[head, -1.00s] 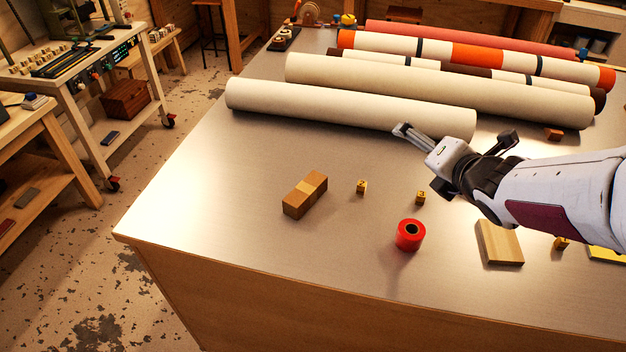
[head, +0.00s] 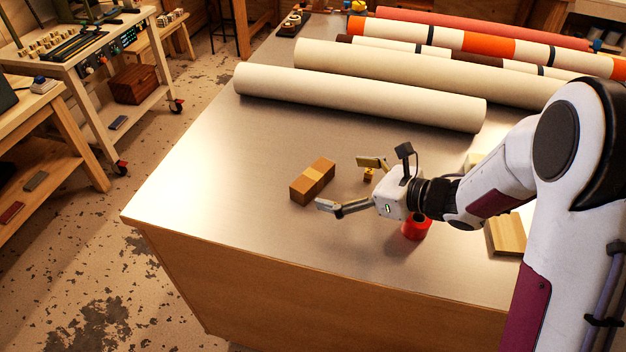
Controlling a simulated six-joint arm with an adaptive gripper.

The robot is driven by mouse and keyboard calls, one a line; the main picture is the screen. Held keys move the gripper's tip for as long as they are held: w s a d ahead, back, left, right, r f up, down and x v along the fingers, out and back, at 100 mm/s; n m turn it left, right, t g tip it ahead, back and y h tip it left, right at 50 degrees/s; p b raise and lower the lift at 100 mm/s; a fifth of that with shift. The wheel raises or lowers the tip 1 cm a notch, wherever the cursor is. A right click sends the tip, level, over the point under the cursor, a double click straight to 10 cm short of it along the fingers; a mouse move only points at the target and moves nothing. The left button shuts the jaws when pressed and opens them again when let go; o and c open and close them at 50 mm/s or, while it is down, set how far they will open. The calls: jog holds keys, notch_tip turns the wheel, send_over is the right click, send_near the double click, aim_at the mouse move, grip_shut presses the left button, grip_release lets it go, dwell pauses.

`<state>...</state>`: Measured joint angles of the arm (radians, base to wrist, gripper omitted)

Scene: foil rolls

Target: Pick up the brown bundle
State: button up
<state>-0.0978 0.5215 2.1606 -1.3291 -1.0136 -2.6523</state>
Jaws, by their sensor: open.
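The brown bundle (head: 312,181) is a small block-like stack with a lighter band around its middle. It lies on the metal-topped table in the head view, left of my gripper. My gripper (head: 347,184) is open and empty, its two fingers spread and pointing left toward the bundle. The fingertips are close to the bundle's right side, and I cannot tell how high they are above the table. Nothing hides the bundle.
A red roll (head: 416,228) stands partly hidden beneath my arm. A wooden block (head: 506,235) lies right. Large rolls, the nearest a cream one (head: 360,98), lie behind. The table (head: 215,190) is clear to the left.

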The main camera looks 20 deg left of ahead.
aim_at(321, 179)
jog(key=shift+a+f, duration=0.1)
jog(key=shift+a, duration=0.05)
jog(key=shift+x, duration=1.2)
jog(key=shift+s+x, duration=0.1)
jog(key=shift+x, duration=1.2)
jog(key=shift+s+x, duration=0.15)
jog(key=shift+x, duration=1.15)
jog(key=shift+a, duration=0.1)
jog(key=c, duration=1.2)
